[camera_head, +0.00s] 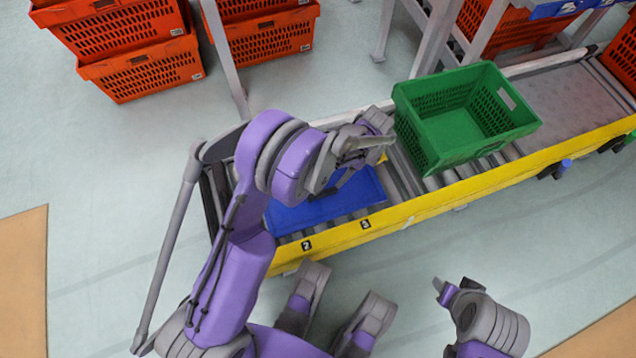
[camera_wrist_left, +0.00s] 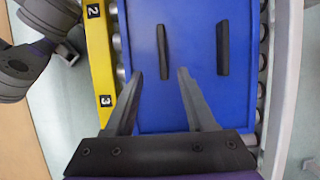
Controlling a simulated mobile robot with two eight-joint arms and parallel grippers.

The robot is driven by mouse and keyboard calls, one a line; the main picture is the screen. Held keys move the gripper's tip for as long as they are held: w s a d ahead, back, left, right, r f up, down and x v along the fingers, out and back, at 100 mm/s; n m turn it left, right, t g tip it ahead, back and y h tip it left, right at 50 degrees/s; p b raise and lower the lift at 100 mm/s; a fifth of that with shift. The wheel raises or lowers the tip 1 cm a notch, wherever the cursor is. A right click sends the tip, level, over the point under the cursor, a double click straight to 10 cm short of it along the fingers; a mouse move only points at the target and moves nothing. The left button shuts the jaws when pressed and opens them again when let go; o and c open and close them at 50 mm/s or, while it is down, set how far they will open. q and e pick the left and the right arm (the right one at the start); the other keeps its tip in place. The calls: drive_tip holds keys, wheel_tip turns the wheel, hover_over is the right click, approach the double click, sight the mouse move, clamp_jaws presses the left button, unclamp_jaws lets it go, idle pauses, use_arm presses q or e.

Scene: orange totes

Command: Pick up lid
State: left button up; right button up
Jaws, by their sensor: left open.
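The blue lid (camera_head: 325,205) lies flat on the conveyor rollers at the near left, partly hidden by my left arm. In the left wrist view the lid (camera_wrist_left: 190,105) fills the middle. It has two upright black bars, a left bar (camera_wrist_left: 162,52) and a right bar (camera_wrist_left: 223,48). My left gripper (camera_wrist_left: 160,74) is open above the lid, its fingertips pointing toward the left bar. Nothing is between its fingers, and I cannot tell the exact height gap. My right arm (camera_head: 490,325) is at the lower right, with its jaws not clear.
A green crate (camera_head: 425,152) stands on the conveyor to the right of the lid. A yellow rail (camera_head: 440,203) runs along the conveyor's near side. Orange totes (camera_head: 145,75) are stacked at the back left. A grey post (camera_head: 225,60) stands behind the conveyor.

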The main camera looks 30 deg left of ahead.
use_arm(q)
drive_tip(key=b, duration=0.1)
hover_over(323, 191)
drive_tip(key=w+d, duration=0.1)
drive_tip(key=d, duration=0.1)
wheel_tip(323, 191, down, 6)
drive_tip(key=shift+w+r, duration=0.15)
drive_tip(key=shift+r, duration=0.1)
drive_tip(key=b+x, duration=0.2)
drive_tip(key=x, duration=0.2)
drive_tip(key=shift+w+a+f, duration=0.15)
drive_tip(key=shift+s+a+f, duration=0.15)
drive_tip(key=shift+s+f, duration=0.05)
drive_tip(key=shift+f, duration=0.3)
clamp_jaws()
